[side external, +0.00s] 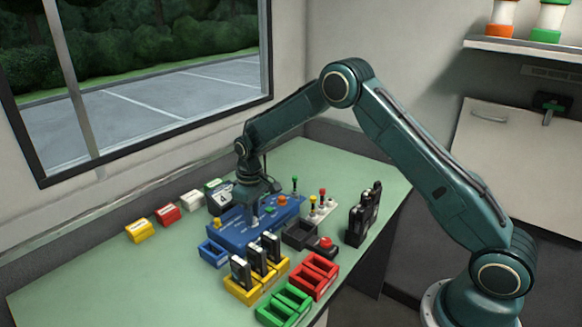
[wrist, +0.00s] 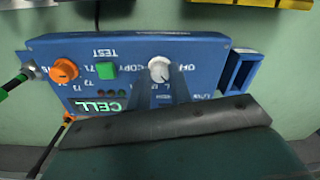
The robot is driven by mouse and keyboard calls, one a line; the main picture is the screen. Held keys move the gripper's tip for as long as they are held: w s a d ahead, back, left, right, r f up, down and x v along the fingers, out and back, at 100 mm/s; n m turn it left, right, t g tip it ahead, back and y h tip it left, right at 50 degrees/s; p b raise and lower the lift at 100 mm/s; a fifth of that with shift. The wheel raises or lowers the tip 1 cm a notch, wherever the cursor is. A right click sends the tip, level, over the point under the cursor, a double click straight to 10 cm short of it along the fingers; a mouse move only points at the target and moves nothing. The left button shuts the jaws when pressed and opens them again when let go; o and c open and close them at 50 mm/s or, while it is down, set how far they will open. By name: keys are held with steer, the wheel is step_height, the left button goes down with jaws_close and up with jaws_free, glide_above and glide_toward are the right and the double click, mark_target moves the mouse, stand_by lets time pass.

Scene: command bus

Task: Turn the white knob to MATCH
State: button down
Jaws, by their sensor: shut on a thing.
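The white knob (wrist: 159,68) sits on the face of a blue box (wrist: 205,55) in the wrist view, with printed labels around it that appear upside down. My gripper (wrist: 168,80) is at the knob, its fingers closed on it and hiding part of it. I cannot tell which label the knob points to, and I cannot read MATCH clearly. In the side view, my gripper (side external: 254,216) reaches down onto the blue box (side external: 285,217), and the fingers mostly hide the knob.
The box also carries an orange knob (wrist: 64,70), a green button (wrist: 106,70) and a lit CELL display (wrist: 97,106). Around it stand a blue bin (side external: 212,252), a yellow rack (side external: 243,291) with black modules, a dark bin (side external: 300,234) and small toggle switches (side external: 321,207).

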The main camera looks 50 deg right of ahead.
steer(key=m, duration=0.7)
steer(key=shift+r, duration=0.1)
steer(key=m, duration=0.7)
stand_by(0.4)
steer(key=c, duration=1.3)
jaws_free()
steer(key=shift+r, duration=0.1)
steer(key=shift+s+d+r, duration=0.1)
steer(key=shift+r, duration=3.3)
steer(key=shift+s+r, duration=0.1)
steer(key=shift+r, duration=3.3)
